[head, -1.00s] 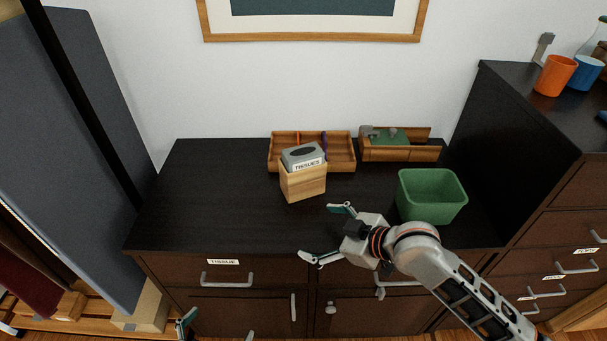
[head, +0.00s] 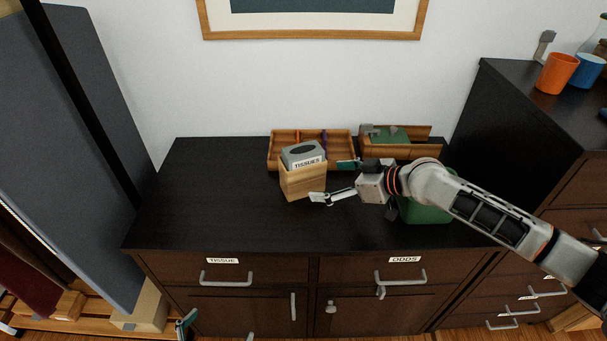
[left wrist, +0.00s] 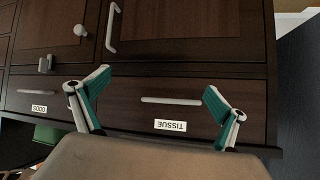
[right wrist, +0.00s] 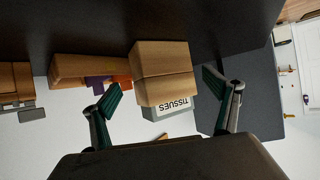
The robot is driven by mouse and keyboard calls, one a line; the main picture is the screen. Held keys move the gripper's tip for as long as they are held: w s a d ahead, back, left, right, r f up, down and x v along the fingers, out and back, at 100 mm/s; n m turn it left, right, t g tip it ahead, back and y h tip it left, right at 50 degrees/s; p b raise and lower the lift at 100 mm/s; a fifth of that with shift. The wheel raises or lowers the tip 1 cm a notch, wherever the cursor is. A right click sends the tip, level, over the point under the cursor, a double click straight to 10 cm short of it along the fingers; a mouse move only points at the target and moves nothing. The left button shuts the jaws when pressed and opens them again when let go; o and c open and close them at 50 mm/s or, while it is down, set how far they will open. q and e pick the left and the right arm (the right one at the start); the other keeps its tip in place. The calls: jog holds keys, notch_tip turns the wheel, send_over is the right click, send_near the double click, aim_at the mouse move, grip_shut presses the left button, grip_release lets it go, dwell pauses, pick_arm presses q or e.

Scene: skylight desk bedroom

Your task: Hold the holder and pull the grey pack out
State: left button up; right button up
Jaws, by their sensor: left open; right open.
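The grey tissue pack (head: 304,154), labelled TISSUES, stands in the light wooden holder (head: 303,183) on the dark cabinet top, its upper part above the rim. The right wrist view shows the holder (right wrist: 164,72) and the pack (right wrist: 170,110) upside down, between the fingers. My right gripper (head: 340,180) is open just right of the holder, its fingers pointing at it; it also shows in the right wrist view (right wrist: 162,83). My left gripper (left wrist: 155,97) is open and empty, facing the cabinet's drawer fronts; only a fingertip shows low in the head view.
A wooden divided tray (head: 340,163) is behind the holder. A wooden box (head: 420,152) with a green item is at the back right. A green bin (head: 425,213) is partly hidden behind my right arm. The cabinet top (head: 210,190) is clear to the left.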

aim_at(315, 181)
jog(key=b+x, duration=0.3)
jog(key=x, duration=0.4)
jog(key=shift+w+a+f+b, duration=0.2)
jog(key=shift+f+b, duration=0.1)
jog(key=shift+b, duration=0.1)
jog(key=shift+w+a+f, duration=0.1)
jog(key=shift+a, duration=0.1)
jog(key=shift+w+a+f, duration=0.1)
jog(key=shift+w+a, duration=0.05)
jog(key=shift+a, duration=0.05)
pick_arm(q)
jog(key=f, duration=0.5)
jog(key=shift+s+a, duration=0.1)
jog(key=shift+s, duration=0.2)
pick_arm(e)
jog(key=c, duration=2.4)
grip_shut()
